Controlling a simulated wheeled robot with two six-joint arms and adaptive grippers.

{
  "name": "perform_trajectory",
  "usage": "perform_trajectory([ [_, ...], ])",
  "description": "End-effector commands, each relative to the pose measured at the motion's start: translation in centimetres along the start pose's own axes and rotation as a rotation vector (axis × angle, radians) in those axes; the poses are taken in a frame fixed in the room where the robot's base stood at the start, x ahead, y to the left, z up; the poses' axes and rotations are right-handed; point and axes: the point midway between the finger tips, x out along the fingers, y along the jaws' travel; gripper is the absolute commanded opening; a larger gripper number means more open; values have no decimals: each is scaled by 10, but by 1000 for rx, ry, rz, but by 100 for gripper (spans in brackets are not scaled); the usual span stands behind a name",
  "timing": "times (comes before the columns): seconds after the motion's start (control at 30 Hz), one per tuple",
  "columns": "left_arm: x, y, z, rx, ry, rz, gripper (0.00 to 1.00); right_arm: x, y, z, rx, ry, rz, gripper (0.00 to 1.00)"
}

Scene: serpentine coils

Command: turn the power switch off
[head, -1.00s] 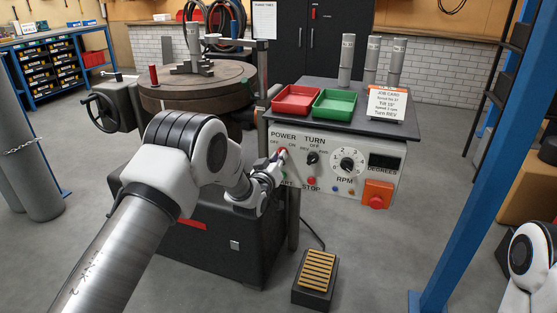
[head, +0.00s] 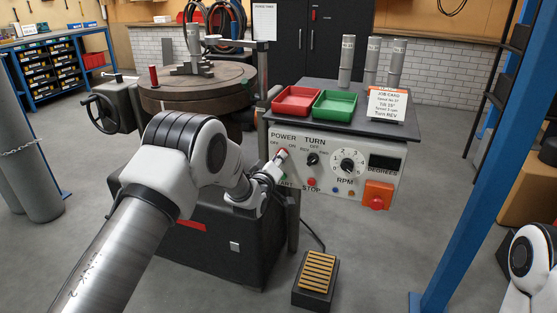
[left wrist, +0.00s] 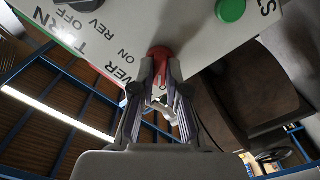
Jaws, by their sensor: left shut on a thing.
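The power switch (head: 282,152) shows as a small red tip under the POWER label, at the upper left of the pale control panel (head: 330,192). It is below and between the OFF and ON marks, nearer ON. Its setting cannot be told. My left gripper (head: 276,163) is at the switch. In the left wrist view, the two fingers of my left gripper (left wrist: 160,80) are shut on the red switch (left wrist: 160,55) against the panel face. The fingers hide part of it. My right gripper is out of view.
The panel also bears a TURN switch (head: 312,159), an RPM dial (head: 347,163), a red STOP button (head: 311,182) and an orange-backed red button (head: 377,202). Red (head: 297,99) and green (head: 334,103) trays sit above. A foot pedal (head: 316,277) is on the floor.

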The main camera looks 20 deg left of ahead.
Motion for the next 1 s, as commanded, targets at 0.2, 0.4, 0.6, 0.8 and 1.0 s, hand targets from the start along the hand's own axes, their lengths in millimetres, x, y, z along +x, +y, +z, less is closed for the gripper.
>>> perform_trajectory([
  [0.2, 0, 0, 0, -1, -1, -1, 31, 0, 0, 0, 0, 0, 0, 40],
  [0.4, 0, 0, 0, 0, 0, -1, 39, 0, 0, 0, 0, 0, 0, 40],
  [0.6, -5, 0, 0, 1, 0, 0, 39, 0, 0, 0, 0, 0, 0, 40],
  [0.8, -44, 0, 0, 1, -2, -3, 39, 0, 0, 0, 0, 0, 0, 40],
  [1.0, -95, 0, 0, 0, -2, -3, 39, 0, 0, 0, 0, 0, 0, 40],
])
